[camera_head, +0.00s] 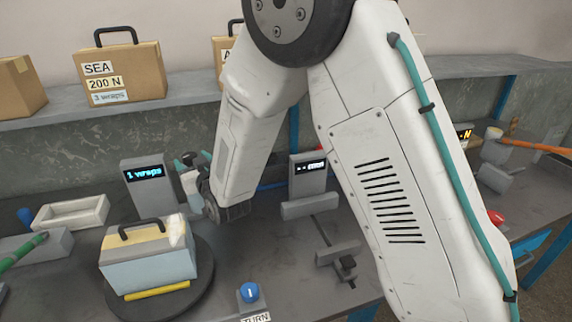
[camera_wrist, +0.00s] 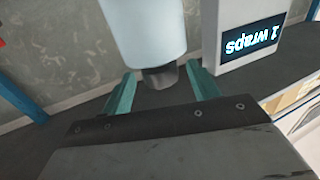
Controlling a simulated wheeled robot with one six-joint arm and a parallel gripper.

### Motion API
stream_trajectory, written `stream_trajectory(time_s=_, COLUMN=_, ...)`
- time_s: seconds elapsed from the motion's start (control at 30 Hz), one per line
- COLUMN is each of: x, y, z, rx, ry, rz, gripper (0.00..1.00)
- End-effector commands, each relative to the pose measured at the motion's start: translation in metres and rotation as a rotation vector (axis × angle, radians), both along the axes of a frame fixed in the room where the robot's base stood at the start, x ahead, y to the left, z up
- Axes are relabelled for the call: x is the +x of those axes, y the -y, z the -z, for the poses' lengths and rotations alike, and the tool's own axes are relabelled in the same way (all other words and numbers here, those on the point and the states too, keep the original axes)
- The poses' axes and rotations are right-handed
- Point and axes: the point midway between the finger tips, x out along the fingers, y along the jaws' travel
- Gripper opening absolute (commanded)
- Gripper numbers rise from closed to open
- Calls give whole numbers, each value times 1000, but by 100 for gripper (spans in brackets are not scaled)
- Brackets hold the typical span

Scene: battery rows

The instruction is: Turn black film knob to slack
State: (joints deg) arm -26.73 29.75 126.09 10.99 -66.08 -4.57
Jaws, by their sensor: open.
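A black knob (camera_wrist: 160,77) sits on the end of a pale blue film roll (camera_wrist: 145,30) in the wrist view, which shows the scene upside down. My gripper (camera_wrist: 161,88) is open, its teal fingers on either side of the knob with gaps visible. In the head view my gripper (camera_head: 190,163) is beside the display post (camera_head: 147,190) reading "1 wraps". My gripper and arm largely hide the roll and knob there. A case (camera_head: 150,268) with a white patch on its corner stands on the dark round turntable (camera_head: 205,285).
A blue knob (camera_head: 249,292) labelled TURN is at the front. A second display post (camera_head: 307,180) stands behind a rail with a small black block (camera_head: 346,265). A white tray (camera_head: 70,213) is at left. A labelled box (camera_head: 120,75) stands on the shelf.

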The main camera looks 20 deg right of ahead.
Motion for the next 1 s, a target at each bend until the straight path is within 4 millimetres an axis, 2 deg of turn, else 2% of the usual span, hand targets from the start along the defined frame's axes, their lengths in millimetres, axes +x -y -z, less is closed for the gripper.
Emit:
stream_trajectory(time_s=0.27, x=-55, y=16, z=-1, rx=2, ry=2, rz=-2, gripper=60)
stream_trajectory(time_s=0.43, x=-52, y=36, z=-17, rx=-14, ry=-106, rz=10, gripper=60)
stream_trajectory(time_s=0.67, x=-61, y=64, z=-32, rx=-40, ry=-262, rz=24, gripper=60)
stream_trajectory(time_s=1.0, x=-94, y=109, z=-51, rx=-83, ry=-489, rz=46, gripper=60)
